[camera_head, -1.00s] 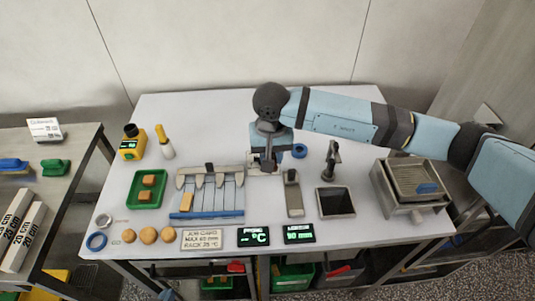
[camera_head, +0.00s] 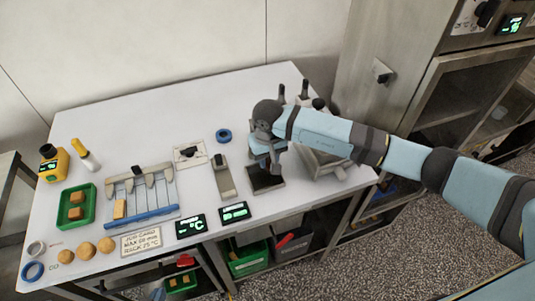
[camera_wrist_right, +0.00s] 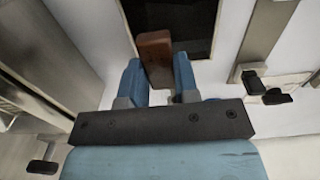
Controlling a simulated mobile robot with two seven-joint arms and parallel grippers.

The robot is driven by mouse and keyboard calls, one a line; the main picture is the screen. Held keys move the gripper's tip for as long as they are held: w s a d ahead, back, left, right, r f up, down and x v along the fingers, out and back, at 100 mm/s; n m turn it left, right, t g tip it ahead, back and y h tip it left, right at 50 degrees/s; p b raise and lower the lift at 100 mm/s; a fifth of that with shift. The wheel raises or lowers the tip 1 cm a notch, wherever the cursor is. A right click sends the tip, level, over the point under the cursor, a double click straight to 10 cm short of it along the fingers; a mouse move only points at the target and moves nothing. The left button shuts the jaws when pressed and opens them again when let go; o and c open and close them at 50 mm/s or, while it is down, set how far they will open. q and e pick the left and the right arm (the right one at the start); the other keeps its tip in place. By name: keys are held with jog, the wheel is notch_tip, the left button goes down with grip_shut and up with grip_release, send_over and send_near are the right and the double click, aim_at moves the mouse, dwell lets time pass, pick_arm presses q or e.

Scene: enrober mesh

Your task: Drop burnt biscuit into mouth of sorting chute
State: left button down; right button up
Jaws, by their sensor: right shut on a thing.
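My right gripper (camera_head: 268,165) is over the right part of the table. In the right wrist view, its blue fingers (camera_wrist_right: 157,72) are shut on a dark brown biscuit (camera_wrist_right: 155,47). The biscuit is hidden behind the gripper in the head view. The black rectangular opening with a metal rim, which looks like the chute mouth (camera_head: 267,184), lies just below the gripper. In the wrist view, the biscuit's far end overlaps the near edge of this dark opening (camera_wrist_right: 185,22). How high it is above the opening I cannot tell. My left gripper is not in view.
A slotted rack (camera_head: 150,200) and a green tray (camera_head: 90,221) with brown blocks stand at left. A narrow metal stand (camera_head: 225,182) is left of the opening. A metal box (camera_head: 322,168) is partly hidden behind my right arm. The back left of the table is clear.

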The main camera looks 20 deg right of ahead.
aim_at(269, 159)
jog(key=shift+f+b, duration=0.65)
jog(key=shift+f, duration=1.15)
jog(key=o, duration=0.8)
jog(key=shift+w+d, duration=0.1)
jog(key=shift+d, duration=0.05)
jog(key=shift+r, duration=0.1)
